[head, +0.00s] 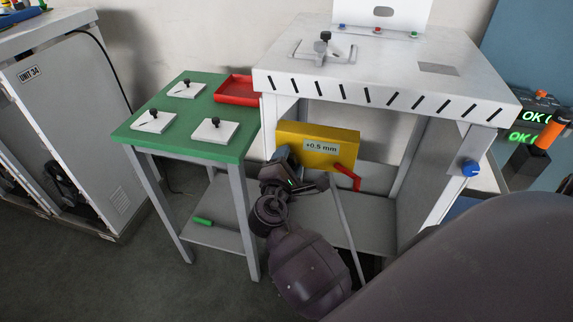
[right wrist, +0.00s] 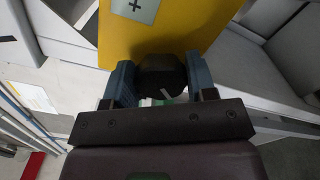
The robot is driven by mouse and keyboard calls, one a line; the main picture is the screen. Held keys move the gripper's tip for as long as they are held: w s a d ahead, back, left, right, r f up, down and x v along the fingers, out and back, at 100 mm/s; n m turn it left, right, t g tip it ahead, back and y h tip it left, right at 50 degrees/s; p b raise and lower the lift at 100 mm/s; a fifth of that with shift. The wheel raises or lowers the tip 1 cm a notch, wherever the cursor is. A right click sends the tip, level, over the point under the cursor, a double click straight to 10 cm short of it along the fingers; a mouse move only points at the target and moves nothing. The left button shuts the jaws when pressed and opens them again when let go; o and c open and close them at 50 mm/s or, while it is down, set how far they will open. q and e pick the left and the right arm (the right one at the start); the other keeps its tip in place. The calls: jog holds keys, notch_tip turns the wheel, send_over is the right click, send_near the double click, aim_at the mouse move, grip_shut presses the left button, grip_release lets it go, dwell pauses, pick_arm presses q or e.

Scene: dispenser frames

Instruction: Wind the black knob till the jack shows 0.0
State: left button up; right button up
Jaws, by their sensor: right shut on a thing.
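The yellow jack (head: 318,137) is mounted below the white bench top in the head view, and its display (head: 321,147) reads +0.5 mm. Its yellow body also fills the top of the right wrist view (right wrist: 185,25). The black knob (right wrist: 162,75) sits below the yellow body in that view, with a light mark on its face. My right gripper (head: 283,160) is at the jack's lower left and hides the knob in the head view. Its two blue-grey fingers are shut on the knob, one on either side. My left gripper is not in view.
A red lever (head: 347,176) sticks out at the jack's lower right, close to my right gripper. The white bench (head: 385,75) stands overhead, with a blue knob (head: 470,168) on its right leg. A green table (head: 160,143) with several white plates stands left.

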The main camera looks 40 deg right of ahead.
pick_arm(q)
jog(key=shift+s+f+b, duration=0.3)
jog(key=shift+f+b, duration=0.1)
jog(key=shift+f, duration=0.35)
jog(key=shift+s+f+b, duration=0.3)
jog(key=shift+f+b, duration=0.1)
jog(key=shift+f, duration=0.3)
pick_arm(e)
jog(key=shift+f+m, duration=0.1)
jog(key=shift+m, duration=1.5)
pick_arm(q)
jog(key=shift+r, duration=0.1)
